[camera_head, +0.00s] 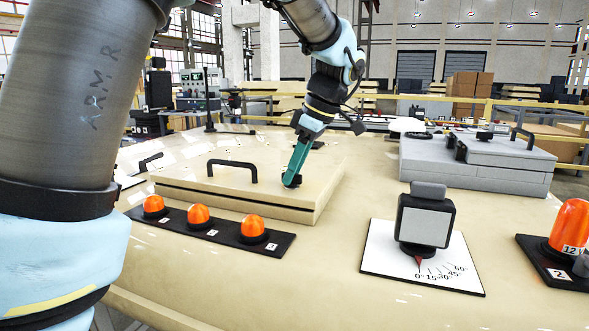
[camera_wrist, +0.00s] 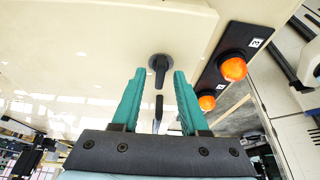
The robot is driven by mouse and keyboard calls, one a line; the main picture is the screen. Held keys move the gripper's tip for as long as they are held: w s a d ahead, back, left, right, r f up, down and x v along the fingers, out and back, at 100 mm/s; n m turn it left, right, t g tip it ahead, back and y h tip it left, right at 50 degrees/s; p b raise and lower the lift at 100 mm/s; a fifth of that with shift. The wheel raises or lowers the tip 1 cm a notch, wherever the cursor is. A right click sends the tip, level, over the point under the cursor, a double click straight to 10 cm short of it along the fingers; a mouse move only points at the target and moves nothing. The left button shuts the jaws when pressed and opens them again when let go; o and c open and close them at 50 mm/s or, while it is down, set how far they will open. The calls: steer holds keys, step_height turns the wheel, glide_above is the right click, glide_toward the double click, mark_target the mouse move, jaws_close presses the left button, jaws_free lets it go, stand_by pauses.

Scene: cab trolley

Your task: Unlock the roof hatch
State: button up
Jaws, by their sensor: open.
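The roof hatch (camera_head: 190,176) is a beige raised lid, lying shut in the head view, with a black bar handle (camera_head: 232,165) on top. My gripper (camera_head: 292,180) points down over the hatch's right part. In the wrist view its two teal fingers (camera_wrist: 159,72) are apart with nothing held between them. A small black latch knob (camera_wrist: 160,62) with a round base and a short lever shows just ahead, between the fingertips. The black handle also shows in the wrist view (camera_wrist: 158,112), between the fingers. In the head view the fingers largely hide the knob; contact cannot be told.
Orange lamps on a black strip (camera_head: 180,226) stand along the hatch's front edge. A dial box (camera_head: 425,220) on a white angle plate stands front right, beside another orange lamp (camera_head: 570,228). A grey hatch-like box (camera_head: 470,160) with handles lies back right.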

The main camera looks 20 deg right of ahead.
steer(key=v, duration=1)
steer(key=shift+d+r, duration=0.2)
steer(key=shift+r, duration=0.15)
steer(key=shift+s, duration=0.1)
